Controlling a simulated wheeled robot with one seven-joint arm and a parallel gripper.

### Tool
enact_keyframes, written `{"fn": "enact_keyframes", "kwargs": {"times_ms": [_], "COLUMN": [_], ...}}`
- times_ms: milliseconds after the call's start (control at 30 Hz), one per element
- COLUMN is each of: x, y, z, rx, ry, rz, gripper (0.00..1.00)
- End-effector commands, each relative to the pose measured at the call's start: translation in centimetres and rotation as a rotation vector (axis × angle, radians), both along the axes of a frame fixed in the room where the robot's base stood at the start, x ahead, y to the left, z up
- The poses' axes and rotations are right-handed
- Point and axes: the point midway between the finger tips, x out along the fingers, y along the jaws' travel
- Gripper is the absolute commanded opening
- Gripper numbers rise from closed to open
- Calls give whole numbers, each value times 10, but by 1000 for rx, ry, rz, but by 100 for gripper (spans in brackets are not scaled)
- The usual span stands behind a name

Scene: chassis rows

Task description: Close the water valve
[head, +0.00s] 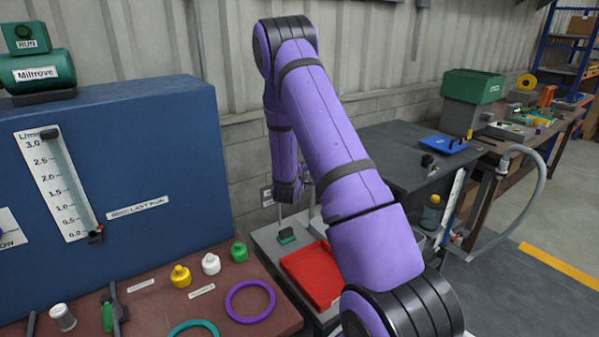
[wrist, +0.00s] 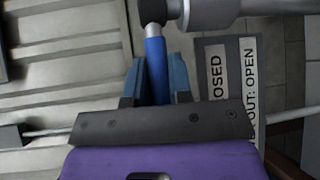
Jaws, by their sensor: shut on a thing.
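In the wrist view, my gripper (wrist: 156,78) has its two blue-grey fingers shut on a blue valve lever (wrist: 155,54). The lever runs up from between the fingers to a dark pivot on a grey metal pipe fitting (wrist: 210,10) at the top. Beside it on the right is a label plate (wrist: 231,80), partly cut off, whose readable text is "OSED" and "OUT: OPEN". In the head view my purple arm reaches down behind the bench, and I cannot make out the fingers or the lever there.
A blue panel with a flow gauge (head: 60,185) stands at the left above a brown bench (head: 150,310) with coloured bottles and rings. A red tray (head: 312,273) lies near my arm. A grey hose (head: 520,210) curves at the right. Floor is clear at lower right.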

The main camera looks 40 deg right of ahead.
Motion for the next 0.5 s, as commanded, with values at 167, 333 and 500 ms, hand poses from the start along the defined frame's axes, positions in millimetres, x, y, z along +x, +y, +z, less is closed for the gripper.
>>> {"fn": "enact_keyframes", "kwargs": {"times_ms": [167, 333, 500], "x": [0, 0, 0], "y": [0, 0, 0], "z": [1, 1, 0], "rx": [-1, -1, 0], "ry": [-2, -3, -1], "rz": [-1, -1, 0], "gripper": [0, 34, 45]}}
